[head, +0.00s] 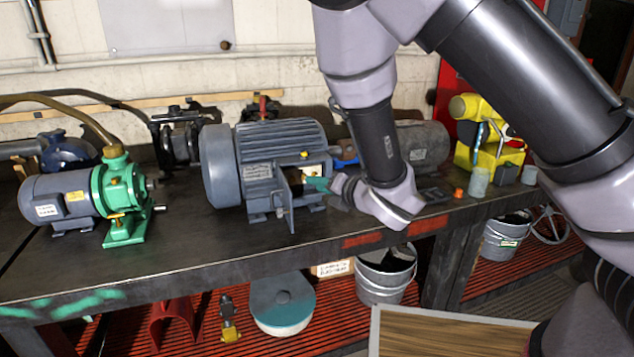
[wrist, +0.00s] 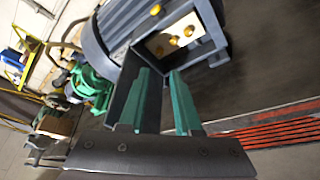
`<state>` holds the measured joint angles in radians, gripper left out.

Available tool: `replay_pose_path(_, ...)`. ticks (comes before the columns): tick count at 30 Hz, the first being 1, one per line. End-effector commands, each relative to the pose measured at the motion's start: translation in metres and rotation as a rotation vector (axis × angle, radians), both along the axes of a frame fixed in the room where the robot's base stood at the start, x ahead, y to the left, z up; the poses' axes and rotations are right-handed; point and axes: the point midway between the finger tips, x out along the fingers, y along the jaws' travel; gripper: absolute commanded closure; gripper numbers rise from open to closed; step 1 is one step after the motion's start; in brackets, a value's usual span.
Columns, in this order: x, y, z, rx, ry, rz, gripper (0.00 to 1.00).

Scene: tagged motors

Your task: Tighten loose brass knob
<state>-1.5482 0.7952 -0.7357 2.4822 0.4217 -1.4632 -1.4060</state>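The large grey motor (head: 270,140) on the bench has an open terminal box with a pale plate (head: 314,169) inside. I cannot tell which is loose. My gripper (wrist: 159,72) is open, its green fingers apart and pointing towards the box, short of the knobs. It also shows at the box in the head view (head: 318,185). A dark grey flap (head: 291,206) hangs open beside the fingers.
A grey and green motor pump (head: 122,195) stands at the left. A grey cylindrical motor (head: 422,146) and a yellow machine (head: 488,140) stand to the right. An orange piece (head: 458,193) lies near the bench edge. Bare bench top (head: 190,240) shows in front.

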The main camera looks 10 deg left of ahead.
Motion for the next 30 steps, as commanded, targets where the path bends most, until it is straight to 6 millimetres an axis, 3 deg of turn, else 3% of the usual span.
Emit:
replay_pose_path(18,0.062,0.068,-0.026,0.000,-0.003,0.004,0.68)
replay_pose_path(30,0.069,0.075,-0.029,0.000,-0.001,0.002,0.68)
